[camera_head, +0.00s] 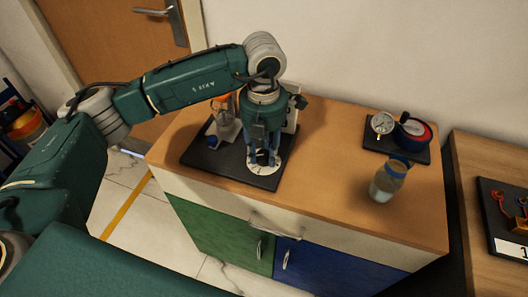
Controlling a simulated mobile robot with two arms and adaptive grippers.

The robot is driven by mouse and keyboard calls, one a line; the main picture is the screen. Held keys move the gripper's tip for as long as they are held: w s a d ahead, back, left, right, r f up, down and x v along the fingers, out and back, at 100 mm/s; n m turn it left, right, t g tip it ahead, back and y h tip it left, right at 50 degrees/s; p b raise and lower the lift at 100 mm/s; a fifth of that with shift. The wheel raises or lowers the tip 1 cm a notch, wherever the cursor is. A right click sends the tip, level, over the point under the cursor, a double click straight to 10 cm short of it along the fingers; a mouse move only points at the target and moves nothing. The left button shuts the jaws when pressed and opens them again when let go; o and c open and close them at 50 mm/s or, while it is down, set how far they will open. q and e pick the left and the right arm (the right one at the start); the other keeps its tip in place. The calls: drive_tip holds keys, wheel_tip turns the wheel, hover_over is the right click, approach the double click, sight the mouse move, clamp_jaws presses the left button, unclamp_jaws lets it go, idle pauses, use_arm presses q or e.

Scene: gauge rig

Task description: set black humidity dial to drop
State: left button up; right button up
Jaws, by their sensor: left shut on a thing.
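My left arm comes in from the left and reaches over the cabinet. My left gripper (263,157) points down and is shut on the black dial, which is mostly hidden between the fingers. A round white scale plate (278,167) shows around the fingertips. It lies on a black base board (232,168) on the cabinet top. The dial's pointer and the drop mark cannot be made out. My right gripper is not in view.
The wooden cabinet top (330,185) also holds a glass jar (389,180) and a black board with a round gauge (382,124) and a red-and-black round part (413,132). A clear vessel with orange (223,112) stands just left of my gripper. The top's middle is clear.

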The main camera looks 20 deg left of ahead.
sight(262, 155)
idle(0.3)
use_arm(q)
drive_tip(key=o, duration=1.2)
drive_tip(key=shift+s+a, duration=0.1)
drive_tip(key=shift+c, duration=0.2)
drive_tip(key=shift+r, duration=0.15)
drive_tip(key=shift+r, duration=0.3)
wheel_tip(262, 155, up, 11)
drive_tip(key=shift+r, duration=0.15)
